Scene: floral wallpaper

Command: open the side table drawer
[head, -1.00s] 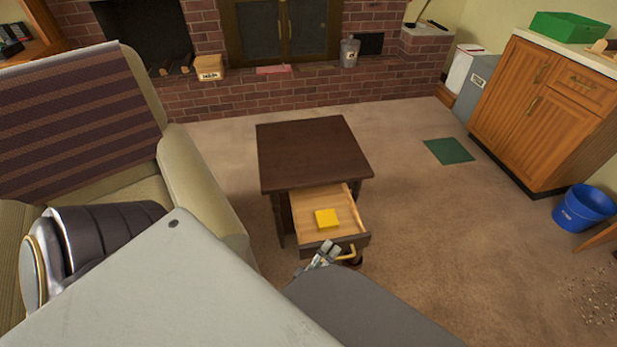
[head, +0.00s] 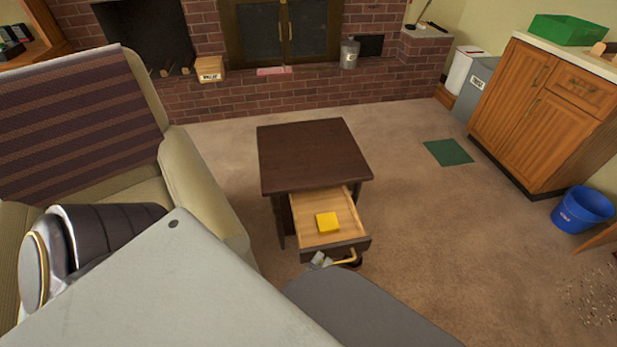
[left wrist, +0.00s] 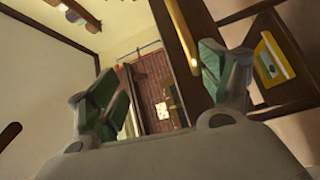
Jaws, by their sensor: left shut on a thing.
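The dark brown side table (head: 312,155) stands on the carpet in the middle of the head view. Its drawer (head: 311,205) is pulled out toward me, showing a pale wooden inside with a yellow block (head: 328,223) in it. The brass handle (head: 346,258) is on the dark drawer front and also shows in the left wrist view (left wrist: 176,33). My left gripper (head: 319,262) is at the left part of the handle, shut on it. Most of this gripper is hidden behind my own body in the head view. My right gripper is not in view.
A beige armchair (head: 195,185) stands close on the left of the table. A wooden cabinet (head: 540,110) and a blue bucket (head: 582,209) are at the right. The brick hearth (head: 290,95) is behind. Carpet right of the table is clear around a flat green square (head: 448,152).

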